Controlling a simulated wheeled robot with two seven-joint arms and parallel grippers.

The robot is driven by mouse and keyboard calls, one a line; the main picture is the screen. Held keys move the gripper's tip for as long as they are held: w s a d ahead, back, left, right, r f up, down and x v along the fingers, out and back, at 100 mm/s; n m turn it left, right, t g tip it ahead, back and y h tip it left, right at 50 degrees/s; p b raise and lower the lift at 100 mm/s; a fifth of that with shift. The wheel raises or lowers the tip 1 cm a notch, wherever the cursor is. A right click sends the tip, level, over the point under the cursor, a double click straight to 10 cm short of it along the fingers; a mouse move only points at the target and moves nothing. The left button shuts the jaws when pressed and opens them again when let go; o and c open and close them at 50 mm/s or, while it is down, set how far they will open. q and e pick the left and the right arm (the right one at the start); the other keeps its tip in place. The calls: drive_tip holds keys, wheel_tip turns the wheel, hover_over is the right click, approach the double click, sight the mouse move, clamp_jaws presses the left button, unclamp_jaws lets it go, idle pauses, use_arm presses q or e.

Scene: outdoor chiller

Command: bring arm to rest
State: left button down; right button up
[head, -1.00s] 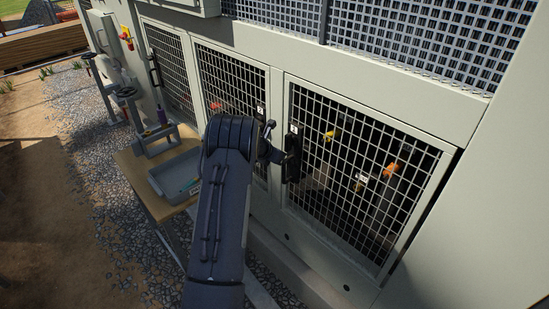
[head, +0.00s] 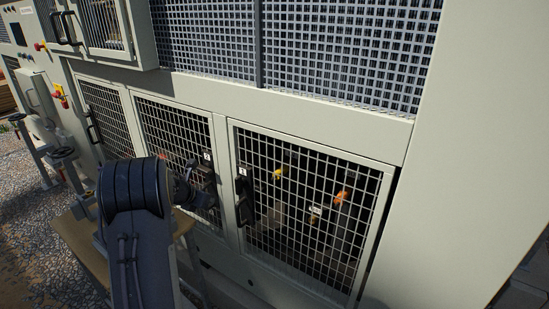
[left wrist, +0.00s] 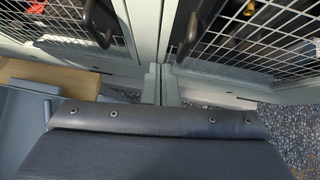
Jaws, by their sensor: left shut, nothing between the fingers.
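My left arm rises from the bottom of the head view, and its dark rounded joint covers part of the scene. My left gripper (head: 190,188) is mostly hidden beyond this joint, in front of the middle mesh door (head: 172,135). It is shut with nothing in it. How far it is from the door's dark handle (head: 207,178) I cannot tell. The right mesh door (head: 300,205) with its black handle (head: 243,198) is closed. In the left wrist view a dark padded surface of mine fills the bottom, and no fingertips show. My right gripper is not in view.
A wooden table (head: 78,240) stands behind my arm; the left wrist view shows its top (left wrist: 45,78) and a grey-blue tray (left wrist: 22,115). Pipework with a valve wheel (head: 62,153) stands at the left. Gravel (head: 40,225) lies at lower left.

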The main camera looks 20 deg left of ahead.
use_arm(q)
wheel_tip(320, 180, up, 11)
drive_tip(key=s+n+t+y, duration=0.1)
drive_tip(key=n+t+y, duration=0.2)
drive_tip(key=n, duration=0.8)
drive_tip(key=s+d+r+n+y, duration=0.2)
drive_tip(key=s+d+r+n, duration=0.2)
drive_tip(key=s+n, duration=0.55)
drive_tip(key=s+d+f+n+g+h, duration=0.3)
drive_tip(key=s+d+n+h, duration=0.1)
drive_tip(key=s+d+n, duration=0.5)
drive_tip(key=s+d+f+n+g+h, duration=0.3)
drive_tip(key=s+d+n, duration=0.5)
drive_tip(key=s+d, duration=0.5)
drive_tip(key=d+h, duration=0.1)
drive_tip(key=d, duration=0.4)
drive_tip(key=shift+s+f+n, duration=0.2)
drive_tip(key=shift+f+n, duration=0.15)
drive_tip(key=shift+a+r, duration=0.1)
